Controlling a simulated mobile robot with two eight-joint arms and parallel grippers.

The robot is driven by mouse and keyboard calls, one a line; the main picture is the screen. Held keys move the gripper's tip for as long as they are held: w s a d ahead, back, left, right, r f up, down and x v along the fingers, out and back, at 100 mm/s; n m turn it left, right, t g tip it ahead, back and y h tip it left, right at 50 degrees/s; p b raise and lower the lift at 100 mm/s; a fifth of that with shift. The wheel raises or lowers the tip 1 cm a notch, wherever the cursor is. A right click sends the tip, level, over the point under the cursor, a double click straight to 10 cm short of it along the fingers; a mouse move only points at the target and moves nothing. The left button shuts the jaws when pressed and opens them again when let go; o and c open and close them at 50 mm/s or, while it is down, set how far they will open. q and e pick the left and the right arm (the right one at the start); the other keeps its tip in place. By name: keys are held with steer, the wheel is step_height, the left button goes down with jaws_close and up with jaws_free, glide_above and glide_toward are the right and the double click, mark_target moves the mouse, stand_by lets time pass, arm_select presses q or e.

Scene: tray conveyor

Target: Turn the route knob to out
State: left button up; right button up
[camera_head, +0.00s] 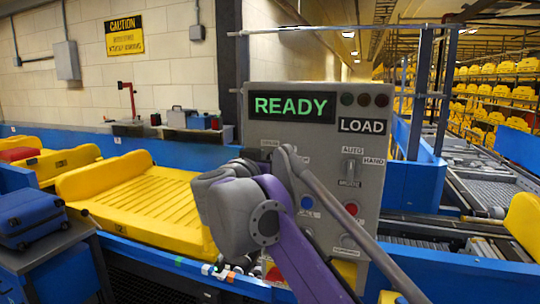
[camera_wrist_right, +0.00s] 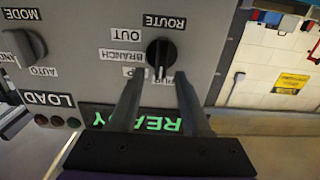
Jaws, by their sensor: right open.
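The route knob (camera_wrist_right: 161,53) is a black round knob on the grey panel, seen upside down in the right wrist view. Labels ROUTE, OUT (camera_wrist_right: 126,34) and BRANCH (camera_wrist_right: 122,55) stand around it; other labels are partly hidden by the fingers. Its light pointer mark seems to face the READY display side, not OUT. My right gripper (camera_wrist_right: 158,76) is open, its fingertips apart on either side of the knob's lower edge in the picture; I cannot tell if they touch. In the head view my right arm hides the knob on the control panel (camera_head: 262,135). My left gripper is not in view.
The mode knob (camera_head: 350,168) is on the same panel, with a blue button (camera_head: 307,202) and a red button (camera_head: 352,208) below. A yellow tray (camera_head: 150,200) lies on the conveyor at left. A blue suitcase (camera_head: 30,215) rests on a stand at far left.

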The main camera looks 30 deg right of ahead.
steer(key=shift+w+d, duration=0.35)
steer(key=shift+d, duration=0.1)
steer(key=shift+a, duration=0.1)
jaws_close()
